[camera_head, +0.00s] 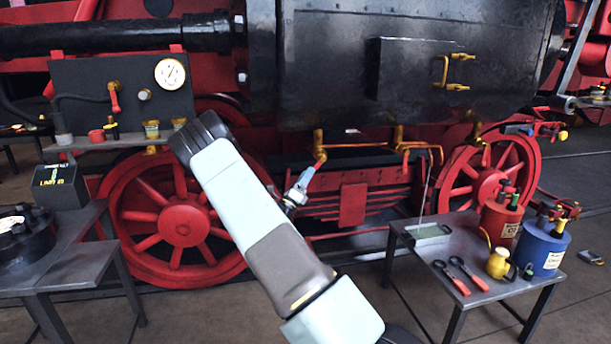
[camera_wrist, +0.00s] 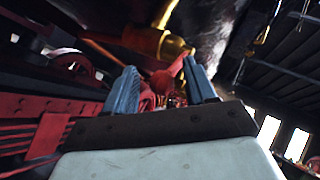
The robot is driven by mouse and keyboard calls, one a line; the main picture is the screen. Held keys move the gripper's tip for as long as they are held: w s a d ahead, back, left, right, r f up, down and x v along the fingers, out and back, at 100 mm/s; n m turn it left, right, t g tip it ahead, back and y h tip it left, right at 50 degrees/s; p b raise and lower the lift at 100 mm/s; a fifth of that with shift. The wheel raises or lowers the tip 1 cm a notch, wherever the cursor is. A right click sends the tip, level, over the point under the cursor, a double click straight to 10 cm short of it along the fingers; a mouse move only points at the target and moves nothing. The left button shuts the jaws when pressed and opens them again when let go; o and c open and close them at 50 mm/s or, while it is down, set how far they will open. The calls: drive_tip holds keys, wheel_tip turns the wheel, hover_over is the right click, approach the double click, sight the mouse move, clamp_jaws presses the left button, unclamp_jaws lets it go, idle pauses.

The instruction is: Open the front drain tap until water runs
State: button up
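Brass drain taps hang under the black cylinder (camera_head: 330,60) in the head view: a left one (camera_head: 319,146) and a right one (camera_head: 399,139). Which is the front tap I cannot tell for certain. My gripper (camera_head: 305,177) is just below the left tap, pointing up at it. In the wrist view my gripper (camera_wrist: 159,68) is open, its two blue fingers apart. A brass tap body (camera_wrist: 168,44) shows beyond the fingertips, with red parts, perhaps a handle, behind the gap. Contact cannot be made out.
That table also holds a red can (camera_head: 500,222), a blue can (camera_head: 541,247) and tools. Red wheels (camera_head: 183,222) stand behind my arm.

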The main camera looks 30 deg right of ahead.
drive_tip(key=v, duration=1.2)
drive_tip(key=shift+a+f, duration=0.2)
